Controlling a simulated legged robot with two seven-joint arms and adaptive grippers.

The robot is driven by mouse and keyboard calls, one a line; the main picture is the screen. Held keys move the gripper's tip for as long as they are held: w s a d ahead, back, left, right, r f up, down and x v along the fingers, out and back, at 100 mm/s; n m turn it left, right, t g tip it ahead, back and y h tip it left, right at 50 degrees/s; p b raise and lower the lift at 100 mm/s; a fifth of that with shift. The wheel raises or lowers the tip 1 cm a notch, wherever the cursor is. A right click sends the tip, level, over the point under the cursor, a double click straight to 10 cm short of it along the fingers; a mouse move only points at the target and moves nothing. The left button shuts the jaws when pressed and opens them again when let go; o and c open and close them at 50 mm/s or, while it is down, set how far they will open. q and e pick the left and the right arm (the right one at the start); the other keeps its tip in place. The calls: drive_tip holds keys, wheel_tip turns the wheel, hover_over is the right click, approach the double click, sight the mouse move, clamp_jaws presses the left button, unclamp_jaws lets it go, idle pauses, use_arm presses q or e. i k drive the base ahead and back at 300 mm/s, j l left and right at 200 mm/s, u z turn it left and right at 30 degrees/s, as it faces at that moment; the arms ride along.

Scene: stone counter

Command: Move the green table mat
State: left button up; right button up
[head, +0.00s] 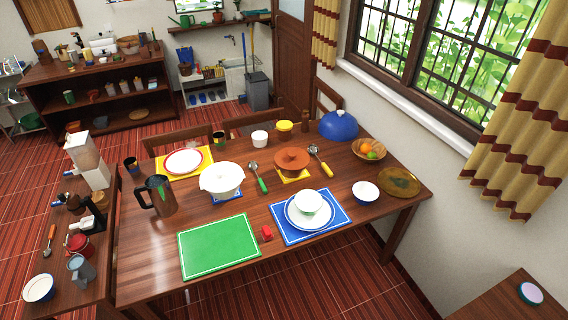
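The green table mat (218,246) lies flat on the near side of the wooden dining table (160,258). It has a thin pale border line, and nothing stands on it. A small red object (266,233) sits just right of its right edge. A blue mat (335,215) with a white plate (297,222) and a bowl (308,202) on it lies further right. Neither of my grippers shows in the head view.
A metal pitcher (160,194) stands behind the green mat, and a white lidded pot (222,178) is behind it to the right. A green-handled ladle (262,184), brown pot (292,160) and white bowl (366,191) stand further right. The table's left front is bare.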

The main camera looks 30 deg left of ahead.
sight(211, 247)
drive_tip(key=u, duration=1.75)
drive_tip(key=i, duration=0.2)
drive_tip(key=i+z, duration=0.25)
drive_tip(key=z, duration=0.2)
drive_tip(key=i+j+z, duration=0.2)
drive_tip(key=z, duration=0.25)
drive_tip(key=i+j, duration=0.05)
